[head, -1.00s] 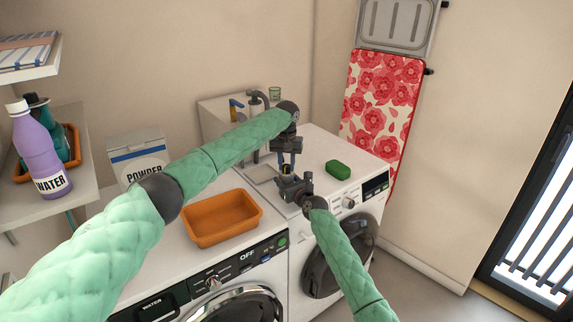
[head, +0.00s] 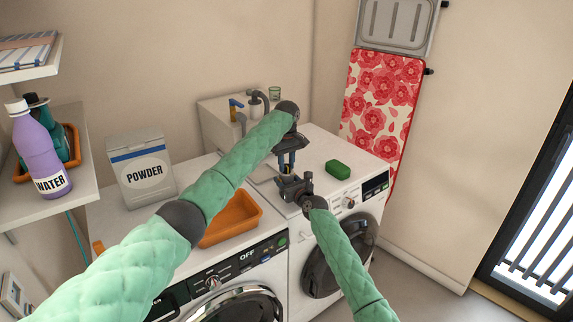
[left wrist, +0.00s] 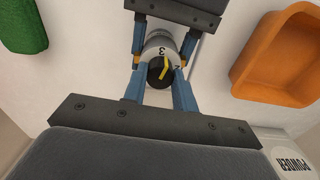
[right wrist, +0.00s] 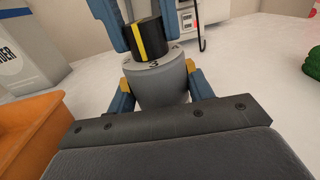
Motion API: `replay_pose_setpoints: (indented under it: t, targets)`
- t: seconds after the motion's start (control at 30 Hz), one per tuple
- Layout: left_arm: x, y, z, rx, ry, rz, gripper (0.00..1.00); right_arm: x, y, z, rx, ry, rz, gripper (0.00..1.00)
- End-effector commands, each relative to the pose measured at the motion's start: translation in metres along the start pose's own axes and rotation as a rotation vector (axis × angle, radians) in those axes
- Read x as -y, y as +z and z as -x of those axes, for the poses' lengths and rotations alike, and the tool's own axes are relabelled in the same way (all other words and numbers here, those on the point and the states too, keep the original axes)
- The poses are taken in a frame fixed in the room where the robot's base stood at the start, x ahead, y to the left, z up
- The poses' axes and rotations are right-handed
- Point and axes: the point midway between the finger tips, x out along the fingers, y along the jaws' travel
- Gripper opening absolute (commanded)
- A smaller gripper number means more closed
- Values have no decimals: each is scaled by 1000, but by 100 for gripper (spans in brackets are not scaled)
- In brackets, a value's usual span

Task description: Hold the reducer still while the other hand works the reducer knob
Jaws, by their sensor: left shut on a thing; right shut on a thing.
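The reducer (right wrist: 160,86) is a grey upright cylinder with a numbered white ring on top. Its black knob (right wrist: 147,40) carries a yellow stripe and shows end-on in the left wrist view (left wrist: 160,72); the ring reads 3 and 2 near it. My right gripper (head: 291,181) is shut on the reducer's grey body, one finger on each side. My left gripper (head: 286,160) comes from above and is shut on the knob, its blue fingers either side. In the head view the grippers mostly hide the reducer.
An orange tray (head: 252,206) and a powder box (head: 140,172) stand on the left washer. A green sponge (head: 338,170) lies on the right machine. A floral ironing board (head: 382,110) leans at the wall.

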Motion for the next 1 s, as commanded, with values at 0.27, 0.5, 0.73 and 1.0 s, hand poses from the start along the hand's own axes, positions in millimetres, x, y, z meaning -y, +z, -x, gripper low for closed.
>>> replay_pose_setpoints:
  t: [0.27,0.5,0.73,1.0]
  targets:
    - [-1,0,0,1,1,194,5,0,-1,0,-2,0,0,25]
    - [-1,0,1,-1,1,292,5,0,-1,0,-2,0,0,25]
    - [0,0,1,-1,0,328,5,0,-1,0,-2,1,0,25]
    - [0,-1,1,-2,0,332,5,-1,-2,0,-2,1,0,25]
